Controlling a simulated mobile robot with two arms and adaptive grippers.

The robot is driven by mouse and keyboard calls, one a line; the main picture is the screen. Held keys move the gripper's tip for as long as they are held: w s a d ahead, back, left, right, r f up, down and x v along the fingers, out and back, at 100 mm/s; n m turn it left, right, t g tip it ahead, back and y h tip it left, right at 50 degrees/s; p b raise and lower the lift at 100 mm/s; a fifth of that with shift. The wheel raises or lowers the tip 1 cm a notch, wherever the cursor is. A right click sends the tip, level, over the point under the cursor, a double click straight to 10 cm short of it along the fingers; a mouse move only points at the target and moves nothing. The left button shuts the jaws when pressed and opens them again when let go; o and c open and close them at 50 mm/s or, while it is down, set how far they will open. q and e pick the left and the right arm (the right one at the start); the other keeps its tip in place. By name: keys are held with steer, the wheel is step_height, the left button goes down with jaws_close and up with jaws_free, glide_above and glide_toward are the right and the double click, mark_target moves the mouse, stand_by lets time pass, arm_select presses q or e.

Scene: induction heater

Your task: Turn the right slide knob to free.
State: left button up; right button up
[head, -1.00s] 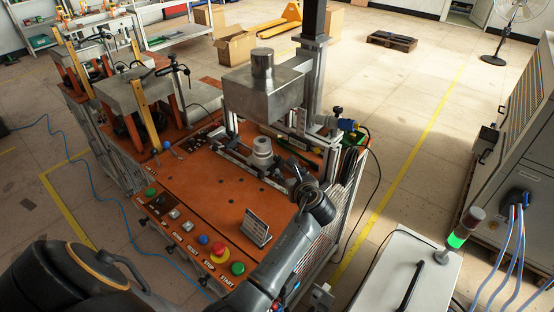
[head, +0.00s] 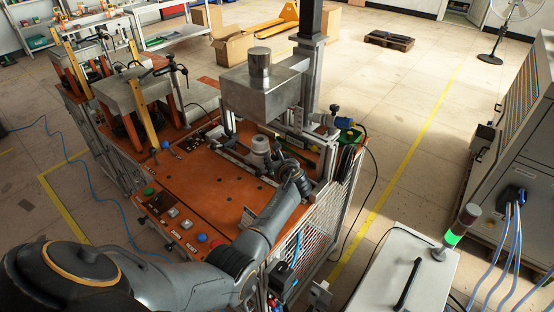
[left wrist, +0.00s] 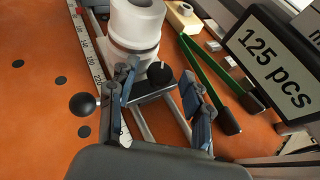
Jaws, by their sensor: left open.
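In the left wrist view, a black slide knob (left wrist: 160,73) with a pale mark sits on a metal bracket over the slide rails. My left gripper (left wrist: 160,86) is open, its two fingers on either side of this knob, with a gap to it. Touch cannot be made out. A white cylindrical part (left wrist: 136,25) stands just beyond, and it also shows in the head view (head: 259,148). In the head view my left gripper (head: 282,162) is over the right part of the orange worktop (head: 205,180), and the knob is hidden there. My right gripper does not show.
A black ball knob (left wrist: 82,104) lies left of the fingers. The worktop's left middle is clear.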

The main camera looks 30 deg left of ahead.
arm_select(q)
jaws_close()
steer(key=n+g+b, duration=0.1)
steer(key=b, duration=0.1)
steer(key=n+g+y+b, duration=0.1)
steer(key=b, duration=0.1)
steer(key=n+g+y+b, duration=0.1)
steer(key=b, duration=0.2)
steer(key=shift+w+d+f+n, duration=0.3)
steer(key=shift+w, duration=0.05)
steer(key=shift+r+n+g+y+b, duration=0.3)
steer(key=shift+n+g+b, duration=0.2)
steer(key=shift+g+b, duration=0.25)
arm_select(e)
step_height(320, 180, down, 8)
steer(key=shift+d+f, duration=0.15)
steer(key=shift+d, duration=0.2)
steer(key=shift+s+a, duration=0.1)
arm_select(q)
jaws_free()
